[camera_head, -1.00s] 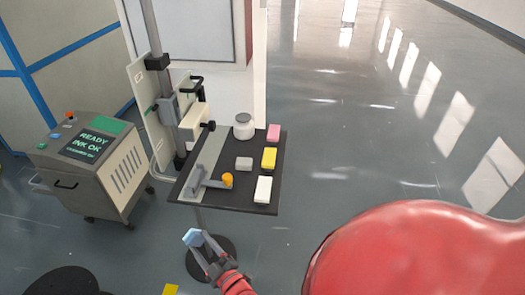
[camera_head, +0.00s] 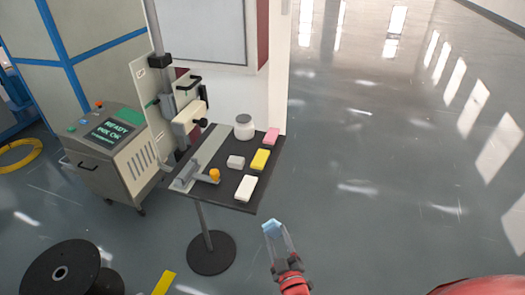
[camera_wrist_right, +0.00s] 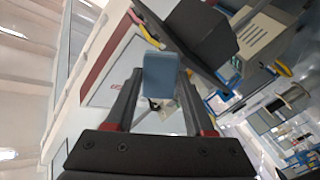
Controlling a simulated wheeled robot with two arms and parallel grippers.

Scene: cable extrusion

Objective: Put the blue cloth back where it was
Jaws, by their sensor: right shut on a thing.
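The blue cloth (camera_head: 272,227) is a small light-blue block shape at the tip of my right gripper (camera_head: 276,234) in the head view. In the right wrist view the cloth (camera_wrist_right: 161,74) sits between the two fingers of the gripper (camera_wrist_right: 160,80), which is shut on it. The gripper is in front of the small black table (camera_head: 212,190), apart from it, near its front right corner. On the table's right side lie a pink (camera_head: 271,136), a yellow (camera_head: 260,160) and a white block (camera_head: 246,188) in a row. My left gripper is not in view.
A white jar (camera_head: 244,127), a small grey block (camera_head: 236,162) and a grey fixture with an orange knob (camera_head: 214,175) stand on the table. A printer cart (camera_head: 112,150) is at left. A black spool (camera_head: 62,270) lies front left. The floor at right is clear.

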